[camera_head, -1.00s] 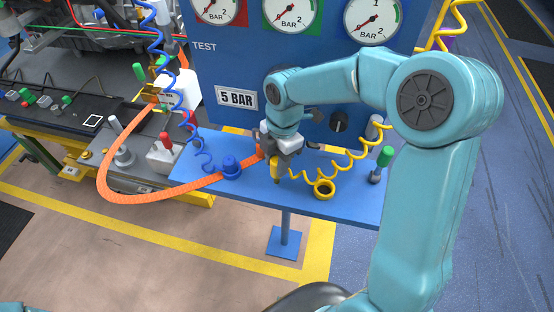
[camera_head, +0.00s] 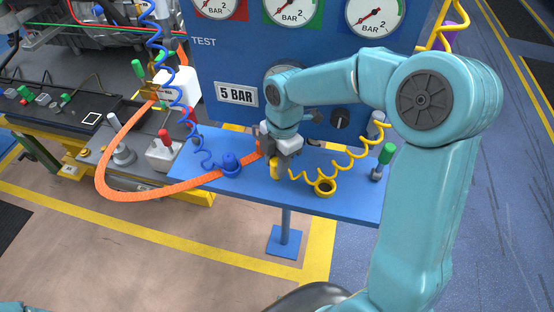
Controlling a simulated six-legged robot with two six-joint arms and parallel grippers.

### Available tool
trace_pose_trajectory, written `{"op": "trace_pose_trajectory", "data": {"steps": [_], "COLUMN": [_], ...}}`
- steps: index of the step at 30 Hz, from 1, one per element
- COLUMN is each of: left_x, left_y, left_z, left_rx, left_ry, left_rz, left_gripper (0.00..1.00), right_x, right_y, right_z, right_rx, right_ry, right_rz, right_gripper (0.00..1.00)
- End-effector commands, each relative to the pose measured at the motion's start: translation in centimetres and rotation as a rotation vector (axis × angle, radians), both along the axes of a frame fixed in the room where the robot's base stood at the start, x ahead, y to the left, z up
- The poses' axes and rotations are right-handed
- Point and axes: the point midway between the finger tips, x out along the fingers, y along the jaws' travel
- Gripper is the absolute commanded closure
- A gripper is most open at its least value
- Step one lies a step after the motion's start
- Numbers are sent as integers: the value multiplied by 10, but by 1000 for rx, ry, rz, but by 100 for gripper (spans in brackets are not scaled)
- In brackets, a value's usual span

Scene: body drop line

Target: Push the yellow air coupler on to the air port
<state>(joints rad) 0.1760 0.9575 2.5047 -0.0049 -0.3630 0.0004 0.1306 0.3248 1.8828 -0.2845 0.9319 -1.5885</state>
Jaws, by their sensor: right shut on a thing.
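My right gripper (camera_head: 277,157) points down over the blue shelf and is shut on the yellow air coupler (camera_head: 275,170). Only the lower part of the coupler shows below the jaws, and it looks roughly upright. Its coiled yellow hose (camera_head: 345,165) runs off to the right. My left gripper is not in view.
The blue shelf (camera_head: 300,200) stands before the gauge panel (camera_head: 210,70). A blue coupler (camera_head: 230,162) stands on its left part, near an orange hose (camera_head: 140,197). A green-handled part (camera_head: 385,155) stands at its right. Open floor lies in front.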

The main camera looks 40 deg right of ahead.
Motion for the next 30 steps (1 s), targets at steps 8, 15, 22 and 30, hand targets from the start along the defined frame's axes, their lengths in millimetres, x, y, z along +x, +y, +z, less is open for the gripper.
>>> {"op": "trace_pose_trajectory", "data": {"steps": [8,15,22,30], "left_x": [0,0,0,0], "left_y": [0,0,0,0], "left_z": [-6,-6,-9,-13], "left_rx": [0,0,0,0], "left_ry": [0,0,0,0], "left_rz": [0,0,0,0], "left_gripper": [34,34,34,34], "right_x": [0,0,0,0], "right_y": [0,0,0,0], "right_z": [-7,-7,-11,-17], "right_rx": [0,0,0,0], "right_ry": [0,0,0,0], "right_rz": [0,0,0,0], "right_gripper": [100,100,100,100]}}
